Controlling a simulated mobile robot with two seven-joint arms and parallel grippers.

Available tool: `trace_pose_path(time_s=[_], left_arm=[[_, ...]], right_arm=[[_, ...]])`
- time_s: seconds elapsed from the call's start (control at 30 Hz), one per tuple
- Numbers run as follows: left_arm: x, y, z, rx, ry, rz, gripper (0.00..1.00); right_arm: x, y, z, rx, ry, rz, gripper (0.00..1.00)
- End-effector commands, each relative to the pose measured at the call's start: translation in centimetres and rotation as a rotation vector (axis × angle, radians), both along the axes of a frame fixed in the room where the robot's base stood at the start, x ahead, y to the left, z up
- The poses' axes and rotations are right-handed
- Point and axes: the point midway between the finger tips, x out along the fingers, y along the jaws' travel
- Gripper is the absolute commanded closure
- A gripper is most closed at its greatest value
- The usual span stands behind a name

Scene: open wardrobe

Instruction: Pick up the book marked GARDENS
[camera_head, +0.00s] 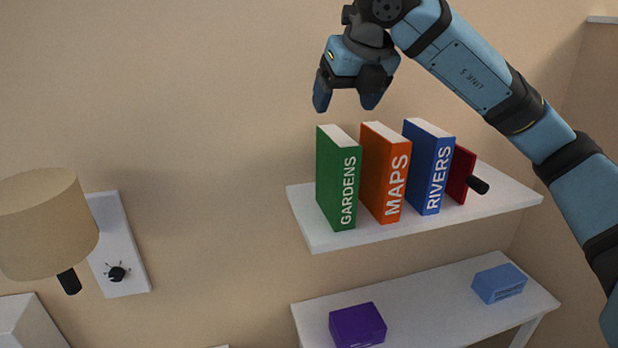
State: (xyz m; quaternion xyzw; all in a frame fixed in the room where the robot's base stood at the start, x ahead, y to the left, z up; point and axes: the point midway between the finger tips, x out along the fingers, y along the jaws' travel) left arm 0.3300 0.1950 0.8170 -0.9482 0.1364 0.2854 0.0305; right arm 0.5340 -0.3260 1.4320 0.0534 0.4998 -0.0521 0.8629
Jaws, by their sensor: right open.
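The green book marked GARDENS (338,180) stands upright at the left of a row of books on the white shelf (330,238). Its lettered spine faces me. My right gripper (346,106) hangs above the row, open and empty, with its fingers pointing down. In the picture its fingertips are just above the tops of the green book and the orange book marked MAPS (385,175). I cannot tell how far it is from the wall. My left gripper is not in view.
Right of the orange book stand the blue RIVERS book (429,168) and a red object (458,175) with a black knob. Below, a white surface (430,300) holds a purple box (357,325) and a blue box (499,283). A lamp (45,222) is at left. The shelf's left end is free.

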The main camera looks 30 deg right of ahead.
Motion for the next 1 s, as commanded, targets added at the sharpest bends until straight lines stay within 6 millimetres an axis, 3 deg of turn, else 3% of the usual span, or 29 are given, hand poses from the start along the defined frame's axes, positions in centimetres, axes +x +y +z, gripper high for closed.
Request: trace_pose_path(time_s=[0.07, 0.17, 0.5, 0.83, 1.0], left_arm=[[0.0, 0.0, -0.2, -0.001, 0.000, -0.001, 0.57], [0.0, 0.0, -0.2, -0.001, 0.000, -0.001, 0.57], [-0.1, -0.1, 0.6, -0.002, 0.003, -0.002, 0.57], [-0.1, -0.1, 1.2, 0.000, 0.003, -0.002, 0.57], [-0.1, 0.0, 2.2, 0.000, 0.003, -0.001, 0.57]], right_arm=[[-0.4, -1.4, 1.2, -0.033, -0.031, -0.060, 0.22], [-0.3, -2.1, 1.5, -0.051, -0.042, -0.095, 0.22], [2.8, -2.9, -3.6, -0.053, -0.040, -0.096, 0.22], [4.3, -3.3, -6.1, -0.051, -0.040, -0.094, 0.22], [5.5, -3.8, -8.4, -0.052, -0.039, -0.094, 0.22]])
